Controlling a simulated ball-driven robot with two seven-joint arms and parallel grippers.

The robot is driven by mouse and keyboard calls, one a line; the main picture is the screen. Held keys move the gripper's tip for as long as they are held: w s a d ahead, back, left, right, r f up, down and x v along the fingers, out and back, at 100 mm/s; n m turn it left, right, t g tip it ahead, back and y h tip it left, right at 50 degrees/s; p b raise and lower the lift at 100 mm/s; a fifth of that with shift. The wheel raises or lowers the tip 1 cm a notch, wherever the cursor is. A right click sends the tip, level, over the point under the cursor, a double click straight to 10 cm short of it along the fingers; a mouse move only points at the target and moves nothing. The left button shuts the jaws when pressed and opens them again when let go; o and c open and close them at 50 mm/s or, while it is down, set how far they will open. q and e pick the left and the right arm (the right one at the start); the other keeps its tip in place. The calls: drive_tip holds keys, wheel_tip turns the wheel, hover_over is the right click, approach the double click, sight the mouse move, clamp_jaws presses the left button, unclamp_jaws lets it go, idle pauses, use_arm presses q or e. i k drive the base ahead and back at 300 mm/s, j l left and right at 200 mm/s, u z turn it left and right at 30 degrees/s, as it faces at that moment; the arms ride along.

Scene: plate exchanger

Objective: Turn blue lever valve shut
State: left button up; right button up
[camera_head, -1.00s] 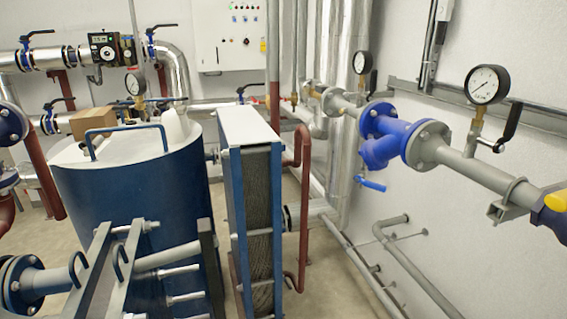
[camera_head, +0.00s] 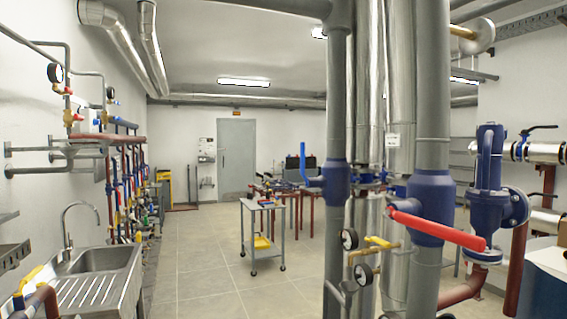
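A blue lever valve shows right of the middle: its blue body (camera_head: 337,183) sits on a grey vertical pipe, and its blue lever (camera_head: 304,162) stands upright at the body's left side, bending in to the valve at its lower end. Beside it on the right, a second valve with a dark blue body (camera_head: 431,207) carries a long red lever (camera_head: 437,230) that points to the right and slightly down. Neither of my grippers is in view.
A steel sink (camera_head: 95,278) stands at the left wall, below pipes with gauges. A wheeled cart (camera_head: 263,234) stands in mid-room. Gauges (camera_head: 349,239) with yellow handles stick out near the pipes.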

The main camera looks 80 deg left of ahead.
sight(302, 144)
drive_tip(key=u, duration=2.45)
drive_tip(key=i+z, duration=0.1)
drive_tip(key=z, duration=0.25)
drive_tip(key=j+z, duration=0.15)
drive_tip(key=z, duration=0.25)
drive_tip(key=i+j+z, duration=0.1)
drive_tip(key=z, duration=0.25)
drive_tip(key=i+j+z, duration=0.3)
drive_tip(key=j, duration=0.35)
drive_tip(key=j+z, duration=0.3)
drive_tip(key=j, duration=0.3)
drive_tip(key=j+z, duration=0.3)
drive_tip(key=j, duration=0.4)
